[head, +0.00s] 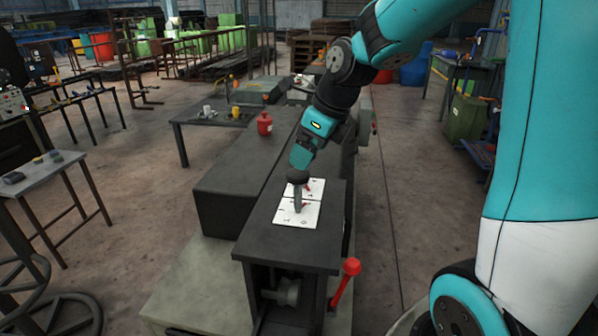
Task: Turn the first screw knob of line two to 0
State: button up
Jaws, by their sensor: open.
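A white panel (310,216) with small dark marks lies on top of the dark machine (285,243). It has two sections, split by a dark line across it. A small red part (307,205) shows on the panel beside my gripper. My gripper (298,208) points down over the panel, with its fingertips at or just above the surface. It is open, but the fingers overlap in this view. I cannot tell whether it touches a knob. The gripper hides part of the panel, and the knobs and their numbers are too small to read.
A lever with a red knob (352,266) sticks out at the machine's front right. A red canister (264,124) stands on the machine behind. A small table (45,172) is at the left. The floor at the right of the machine is clear.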

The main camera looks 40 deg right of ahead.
aim_at(299, 172)
jog(key=x, duration=0.6)
jog(key=shift+r, duration=0.1)
jog(key=c, duration=0.9)
